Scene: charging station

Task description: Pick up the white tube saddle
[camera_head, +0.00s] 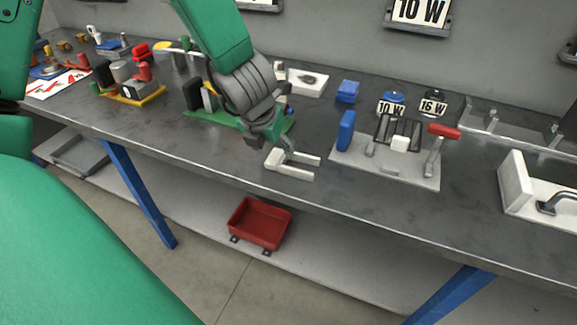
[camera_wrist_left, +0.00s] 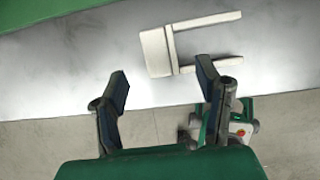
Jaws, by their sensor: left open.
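The white tube saddle (camera_head: 291,164) is a U-shaped piece lying flat near the front edge of the dark grey bench, with its two prongs pointing right. It also shows in the left wrist view (camera_wrist_left: 157,53), beyond the fingertips. My left gripper (camera_head: 272,138) hangs just behind and above the saddle's closed end and partly overlaps it in the head view. In the left wrist view its two dark fingers (camera_wrist_left: 163,82) are spread apart with nothing between them. My right gripper is not in view.
A grey fixture plate (camera_head: 385,170) with a blue block and red-handled lever stands right of the saddle. A green-based fixture (camera_head: 210,118) stands behind and left. A red bin (camera_head: 260,222) sits on the lower shelf. The bench front near the saddle is clear.

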